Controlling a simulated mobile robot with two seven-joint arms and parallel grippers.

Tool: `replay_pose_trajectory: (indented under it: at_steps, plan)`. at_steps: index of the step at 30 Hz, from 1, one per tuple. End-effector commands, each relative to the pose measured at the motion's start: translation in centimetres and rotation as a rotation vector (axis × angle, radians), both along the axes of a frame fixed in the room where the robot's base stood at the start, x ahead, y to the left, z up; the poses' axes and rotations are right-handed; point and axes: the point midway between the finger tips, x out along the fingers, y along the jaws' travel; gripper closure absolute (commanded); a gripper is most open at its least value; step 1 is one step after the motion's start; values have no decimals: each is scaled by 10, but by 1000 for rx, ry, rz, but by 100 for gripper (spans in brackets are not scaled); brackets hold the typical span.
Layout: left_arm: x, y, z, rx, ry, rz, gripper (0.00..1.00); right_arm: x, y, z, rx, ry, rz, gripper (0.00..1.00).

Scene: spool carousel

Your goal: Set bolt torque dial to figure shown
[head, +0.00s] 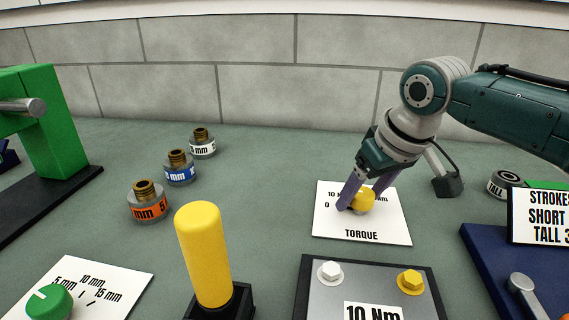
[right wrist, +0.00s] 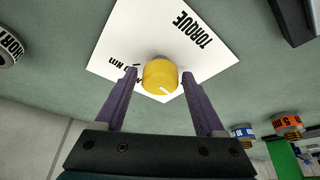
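The yellow torque dial (head: 364,201) sits on a white card (head: 335,228) marked TORQUE. It also shows in the right wrist view (right wrist: 158,74), with a white pointer line on its rim towards the gripper's palm. My right gripper (right wrist: 160,76) is open, one finger on each side of the dial, with visible gaps on both sides. In the head view its fingers (head: 362,193) reach down at the dial. The scale figures are partly hidden by the fingers; "10" and "0" show. A grey plate (head: 330,298) at the front carries a label reading 10 Nm. My left gripper is not in view.
A yellow post (head: 204,255) stands left of the plate. A green dial (head: 47,302) is at front left. Several labelled spools, such as the orange one (head: 148,203), stand at left. A blue tray (head: 485,255) with a STROKES sign (head: 538,216) is at right.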

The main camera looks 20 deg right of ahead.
Motion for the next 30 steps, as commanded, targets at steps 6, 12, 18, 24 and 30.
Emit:
replay_pose_trajectory:
  at_steps: [6, 12, 18, 24, 30]
  plan:
    - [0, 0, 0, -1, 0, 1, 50, 0, 0, 0, 0, 1, 0, 54]
    - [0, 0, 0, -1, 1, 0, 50, 0, 0, 0, 0, 1, 0, 77]
    - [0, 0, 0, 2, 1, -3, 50, 0, 0, 0, 0, 1, 0, 100]
    - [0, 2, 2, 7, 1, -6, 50, 0, 0, 1, 0, 2, -8, 100]
    - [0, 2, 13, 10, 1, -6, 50, -1, 1, 2, 2, 4, -71, 100]
